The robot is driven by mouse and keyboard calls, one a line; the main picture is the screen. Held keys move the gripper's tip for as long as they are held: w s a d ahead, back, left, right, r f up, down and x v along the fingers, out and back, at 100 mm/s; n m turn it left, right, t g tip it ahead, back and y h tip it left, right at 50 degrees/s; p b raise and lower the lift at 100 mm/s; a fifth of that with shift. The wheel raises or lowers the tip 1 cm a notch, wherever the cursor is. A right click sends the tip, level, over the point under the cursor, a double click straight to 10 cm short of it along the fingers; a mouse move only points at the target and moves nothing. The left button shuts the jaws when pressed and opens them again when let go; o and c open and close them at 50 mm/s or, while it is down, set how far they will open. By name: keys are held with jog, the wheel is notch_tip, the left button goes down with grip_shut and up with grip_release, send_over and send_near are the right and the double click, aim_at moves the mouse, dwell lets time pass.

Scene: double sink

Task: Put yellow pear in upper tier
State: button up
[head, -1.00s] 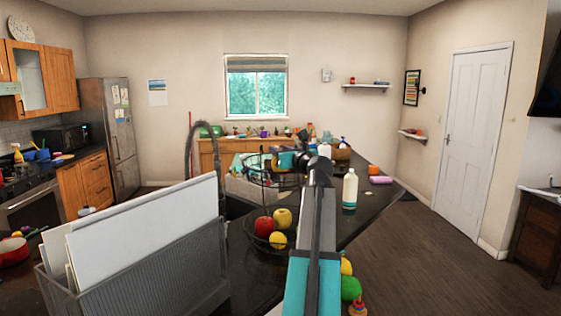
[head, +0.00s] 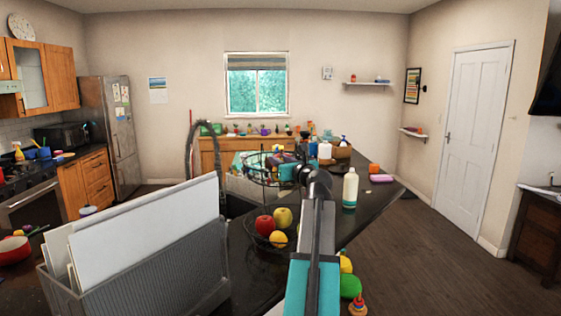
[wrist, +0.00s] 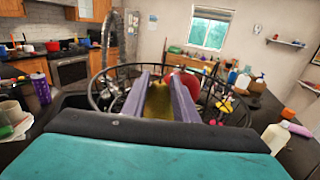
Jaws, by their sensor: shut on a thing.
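My gripper (wrist: 158,92) is shut on the yellow pear (wrist: 158,102), which sits between its two grey-purple fingers in the wrist view. The black wire fruit stand has an upper tier (wrist: 98,82), whose rim surrounds the pear and fingers in that view. I cannot tell whether the pear touches the tier. The lower tier (head: 255,240) holds a red apple (head: 265,225), a yellow-green apple (head: 283,216) and a yellow fruit (head: 278,239).
A grey rack with white boards (head: 140,250) stands at the left front. The tap (head: 192,165) rises behind it. A white bottle (head: 350,188) stands right of the stand. A green fruit (head: 350,286) lies right of my arm.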

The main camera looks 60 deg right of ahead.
jog(key=o, duration=1.2)
jog(key=shift+s, duration=0.15)
jog(key=b+v, duration=0.2)
jog(key=v, duration=1)
jog(key=shift+b, duration=0.35)
